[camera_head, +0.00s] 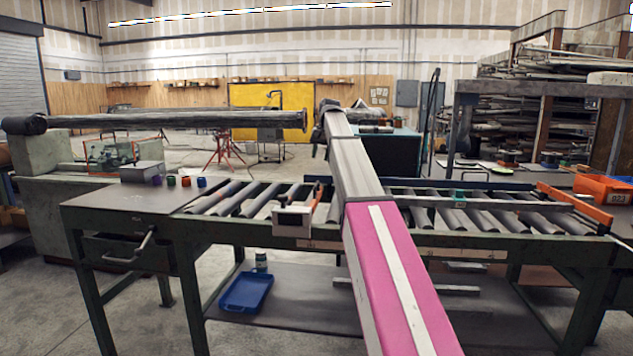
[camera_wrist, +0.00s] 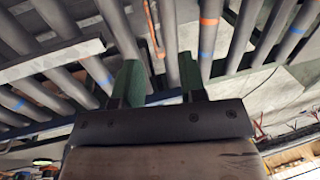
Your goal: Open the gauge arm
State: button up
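A white box with a small display (camera_head: 292,220) is on the front rail of the roller conveyor. A thin orange-edged upright bar (camera_head: 317,193), which looks like the gauge arm, stands just right of it, partly hidden by my arm. In the wrist view a thin orange bar (camera_wrist: 153,28) shows between and beyond my fingers, among the rollers. My gripper (camera_wrist: 160,80) is open, with two green-tipped fingers apart and nothing between them. It appears to be above the conveyor, apart from the bar. In the head view my arm blocks a clear sight of the fingers.
Several small coloured cups and a grey box (camera_head: 142,171) stand on the left table. An orange bin (camera_head: 605,188) is at the right. Conveyor rollers (camera_head: 480,218) fill the middle.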

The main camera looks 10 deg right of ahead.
aim_at(317, 183)
jog(key=f, duration=0.7)
jog(key=a+f, duration=0.1)
jog(key=f, duration=0.2)
jog(key=shift+w+f, duration=0.15)
jog(key=shift+w, duration=0.1)
grip_shut()
